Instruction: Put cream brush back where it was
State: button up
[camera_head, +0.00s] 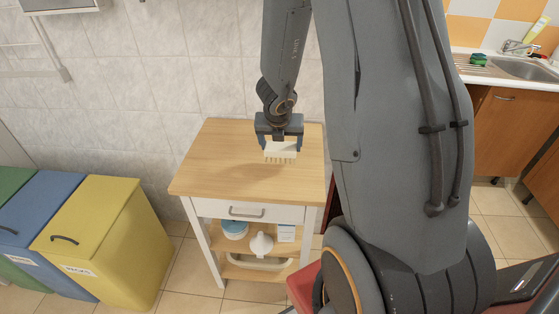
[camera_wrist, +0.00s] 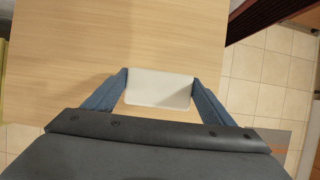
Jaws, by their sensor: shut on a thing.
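The cream brush (camera_head: 280,151) is between the fingers of my gripper (camera_head: 279,141), bristles pointing down, over the wooden top of a small cabinet (camera_head: 222,165). In the wrist view the brush (camera_wrist: 159,88) shows as a pale block with a blue-grey finger of my gripper (camera_wrist: 160,90) at each side. My gripper is shut on it. I cannot tell whether the bristle tips touch the wooden top. The rest of the wooden top (camera_wrist: 110,40) is bare.
Yellow, blue and green bins (camera_head: 105,235) stand at the left. The cabinet has a white drawer (camera_head: 225,209) and lower shelves holding a blue-lidded container (camera_head: 235,228), a white jug-like item (camera_head: 262,244) and a small box (camera_head: 286,233). A sink counter (camera_head: 510,70) is at the far right. A tiled wall is behind.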

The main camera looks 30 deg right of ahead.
aim_at(281, 156)
jog(key=shift+f+b, duration=1.6)
jog(key=shift+f, duration=0.8)
jog(key=o, duration=1.4)
